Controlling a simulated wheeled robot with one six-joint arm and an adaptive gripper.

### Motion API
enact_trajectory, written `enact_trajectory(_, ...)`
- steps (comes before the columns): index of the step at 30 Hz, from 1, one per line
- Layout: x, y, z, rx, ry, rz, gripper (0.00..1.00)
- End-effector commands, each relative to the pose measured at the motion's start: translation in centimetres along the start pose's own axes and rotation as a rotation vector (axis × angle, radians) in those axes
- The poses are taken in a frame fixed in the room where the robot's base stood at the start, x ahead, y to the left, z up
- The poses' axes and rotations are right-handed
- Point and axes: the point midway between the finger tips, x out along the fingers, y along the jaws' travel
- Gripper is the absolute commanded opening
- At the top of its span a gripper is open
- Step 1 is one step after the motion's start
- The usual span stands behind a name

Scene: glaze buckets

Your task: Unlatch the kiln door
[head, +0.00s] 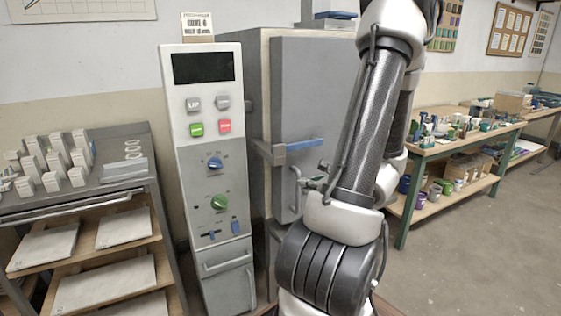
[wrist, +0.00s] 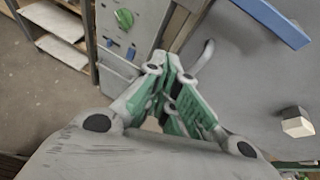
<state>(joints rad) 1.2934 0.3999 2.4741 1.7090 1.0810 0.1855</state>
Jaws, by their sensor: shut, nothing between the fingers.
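The grey kiln door (head: 318,85) stands closed-looking beside the control panel in the head view. Its blue latch bar (head: 304,144) lies about level across the door's left edge, by a metal bracket. The blue bar also shows in the wrist view (wrist: 275,22), at the upper right. A curved pale handle (head: 295,185) is below the latch on the door. My gripper (wrist: 166,62) is shut and empty, with green fingers. It is below the latch and apart from it, its tips pointing toward the door's left edge near the curved handle. In the head view my arm hides part of the gripper and door.
The control panel (head: 208,150) with knobs and buttons stands left of the kiln. A rack (head: 85,225) with pale slabs is farther left. A green-legged bench (head: 462,150) with pots is at the right. Open floor (head: 470,265) lies in front of it.

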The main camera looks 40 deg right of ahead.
Motion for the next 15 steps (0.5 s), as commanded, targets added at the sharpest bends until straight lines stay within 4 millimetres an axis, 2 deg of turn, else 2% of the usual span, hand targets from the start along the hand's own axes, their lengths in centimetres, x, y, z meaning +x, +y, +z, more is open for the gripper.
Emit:
enact_trajectory(3,0.8,-3.4,1.4,0.099,-0.041,-0.134,0.00)
enact_trajectory(6,1.0,-5.2,2.1,0.155,-0.068,-0.205,0.00)
enact_trajectory(9,1.1,-6.0,2.5,0.190,-0.084,-0.238,0.00)
enact_trajectory(15,1.1,-5.9,2.5,0.201,-0.087,-0.233,0.00)
